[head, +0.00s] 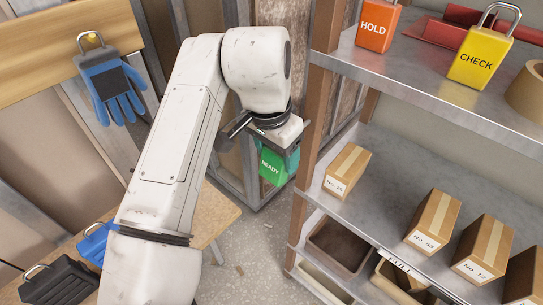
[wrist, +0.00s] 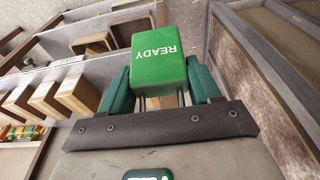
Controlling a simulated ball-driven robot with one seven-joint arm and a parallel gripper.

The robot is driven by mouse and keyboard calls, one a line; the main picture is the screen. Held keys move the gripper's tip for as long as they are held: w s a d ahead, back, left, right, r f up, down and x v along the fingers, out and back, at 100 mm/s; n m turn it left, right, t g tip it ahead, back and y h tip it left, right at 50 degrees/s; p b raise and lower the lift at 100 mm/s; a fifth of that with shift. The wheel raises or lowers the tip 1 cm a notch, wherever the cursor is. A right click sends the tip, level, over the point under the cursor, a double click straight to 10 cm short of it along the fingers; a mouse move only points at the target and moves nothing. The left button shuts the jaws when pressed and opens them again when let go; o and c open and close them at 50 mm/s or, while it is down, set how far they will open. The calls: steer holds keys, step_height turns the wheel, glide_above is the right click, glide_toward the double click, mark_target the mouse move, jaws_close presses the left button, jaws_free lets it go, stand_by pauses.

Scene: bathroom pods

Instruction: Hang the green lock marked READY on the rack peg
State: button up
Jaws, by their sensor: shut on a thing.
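The green lock marked READY (head: 271,168) hangs below my gripper (head: 277,146) in the head view, between the arm and the shelf unit. In the wrist view the green lock (wrist: 158,70) sits between the two green fingers of my gripper (wrist: 161,90), which is shut on it. Metal shackle bars show between the fingers, but the shackle's top is hidden. A peg (head: 91,37) on a wooden board at upper left holds blue gloves (head: 110,88) by a metal loop. No bare peg is plain to see.
A metal shelf unit (head: 440,85) stands at right, with an orange HOLD lock (head: 378,28), a yellow CHECK lock (head: 480,58) and several boxes. A black item (head: 58,283) and a blue item (head: 95,243) lie on a wooden surface at lower left.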

steer(key=shift+w+d+f, duration=0.2)
steer(key=shift+w+d, duration=0.35)
steer(key=shift+w, duration=0.2)
steer(key=shift+w+d+f, duration=0.15)
steer(key=shift+w+d, duration=0.45)
steer(key=shift+w, duration=0.2)
steer(key=shift+w+d+f, duration=0.2)
steer(key=shift+w+d, duration=0.35)
steer(key=shift+w, duration=0.2)
steer(key=o, duration=1.1)
steer(key=shift+b, duration=0.3)
